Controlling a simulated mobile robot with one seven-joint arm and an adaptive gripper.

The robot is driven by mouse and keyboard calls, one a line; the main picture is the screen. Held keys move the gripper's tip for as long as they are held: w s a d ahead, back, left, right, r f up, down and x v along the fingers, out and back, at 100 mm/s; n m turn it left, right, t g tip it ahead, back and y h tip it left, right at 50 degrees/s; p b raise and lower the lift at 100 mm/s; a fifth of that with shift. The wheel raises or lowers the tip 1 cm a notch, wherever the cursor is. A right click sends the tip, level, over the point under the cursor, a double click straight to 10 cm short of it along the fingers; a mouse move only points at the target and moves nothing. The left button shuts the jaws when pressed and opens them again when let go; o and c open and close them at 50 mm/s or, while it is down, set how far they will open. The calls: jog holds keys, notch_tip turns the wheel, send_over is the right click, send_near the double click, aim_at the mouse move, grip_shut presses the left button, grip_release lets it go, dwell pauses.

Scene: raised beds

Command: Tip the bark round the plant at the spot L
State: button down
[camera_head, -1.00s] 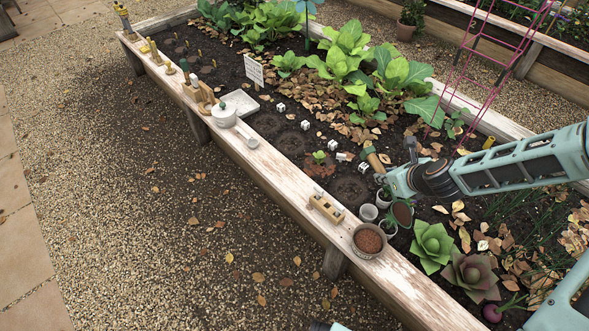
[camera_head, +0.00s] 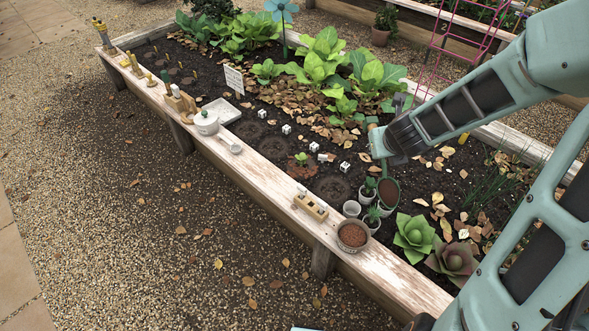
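My gripper (camera_head: 385,149) is over the bed on the right, shut on a scoop (camera_head: 388,192). The scoop hangs below the gripper near the small pots, and its bowl looks brown inside; I cannot tell bark from shadow. A round bowl of reddish-brown bark (camera_head: 352,235) stands on the bed's front board. A small green plant (camera_head: 302,158) grows in the soil with reddish-brown bark around it. Small white marker cubes, such as one beside an empty hollow (camera_head: 345,168) and another farther left (camera_head: 287,129), stand in the bed. Their letters are too small to read.
White pots (camera_head: 351,209) with seedlings stand below the scoop. Rosette plants (camera_head: 414,236) are to the right. A wooden block (camera_head: 310,207), a lidded pot (camera_head: 206,123) and tools line the front board (camera_head: 265,170). A white sign (camera_head: 234,79) and leafy greens stand behind.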

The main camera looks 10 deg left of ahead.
jog(key=shift+r+p, duration=0.1)
jog(key=shift+p, duration=0.25)
jog(key=p, duration=0.3)
jog(key=shift+s+d+r, duration=0.25)
jog(key=shift+s+d, duration=0.05)
jog(key=p, duration=0.2)
jog(key=s+p, duration=0.1)
jog(key=p, duration=0.1)
jog(key=shift+d+r, duration=0.15)
jog(key=shift+r, duration=0.1)
jog(key=p, duration=0.2)
jog(key=s+p, duration=0.1)
jog(key=p, duration=0.1)
jog(key=shift+a+r, duration=0.2)
jog(key=shift+a, duration=0.05)
jog(key=shift+a+p, duration=0.3)
jog(key=shift+p, duration=0.35)
